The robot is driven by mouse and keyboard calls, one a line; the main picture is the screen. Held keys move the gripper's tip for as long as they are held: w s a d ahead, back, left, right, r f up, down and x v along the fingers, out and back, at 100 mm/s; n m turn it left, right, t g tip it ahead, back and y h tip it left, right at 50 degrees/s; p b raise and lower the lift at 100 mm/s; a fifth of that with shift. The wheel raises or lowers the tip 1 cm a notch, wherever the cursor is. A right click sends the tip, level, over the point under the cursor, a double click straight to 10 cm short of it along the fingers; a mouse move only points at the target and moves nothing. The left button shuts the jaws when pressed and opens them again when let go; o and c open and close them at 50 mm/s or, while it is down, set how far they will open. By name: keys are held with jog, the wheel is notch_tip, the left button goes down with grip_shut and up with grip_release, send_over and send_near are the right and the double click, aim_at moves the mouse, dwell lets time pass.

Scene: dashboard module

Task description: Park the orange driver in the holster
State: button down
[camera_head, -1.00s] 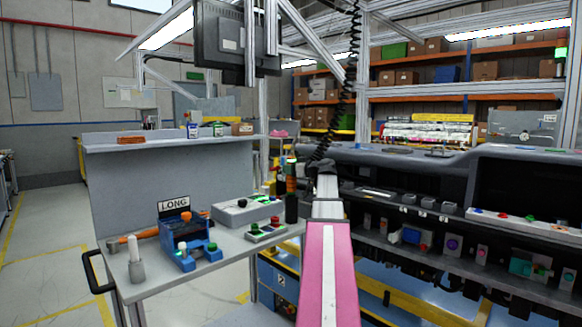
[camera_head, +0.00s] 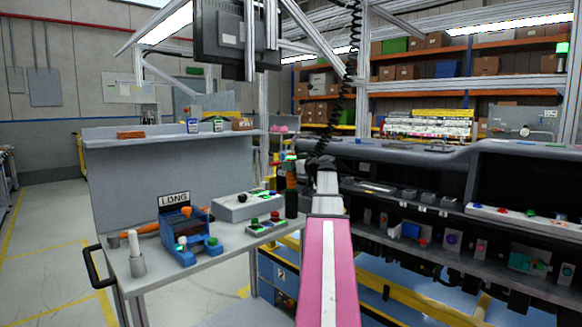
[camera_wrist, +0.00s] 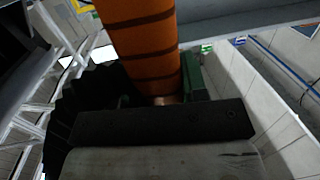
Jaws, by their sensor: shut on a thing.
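In the wrist view my gripper (camera_wrist: 165,100) is shut on the orange driver (camera_wrist: 140,45), whose orange body with dark bands rises from the jaws. In the head view the driver shows as a banded orange upright body (camera_head: 291,182) with a green top. A black cylinder (camera_head: 291,206), which looks like the holster, is directly below it on the bench. I cannot tell whether the driver is seated in it or just above it. My jaws are largely hidden behind my pink arm in the head view.
A black coiled cord (camera_head: 350,80) hangs down close to my wrist. The grey bench (camera_head: 205,262) carries a blue fixture (camera_head: 184,238), a grey switch box (camera_head: 240,207) and a white-topped post (camera_head: 135,250). The dark dashboard (camera_head: 410,160) stands close on the right.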

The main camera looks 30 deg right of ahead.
jog(key=shift+f, duration=0.1)
jog(key=c, duration=0.6)
grip_release()
jog(key=shift+o, duration=0.2)
jog(key=v, duration=1.1)
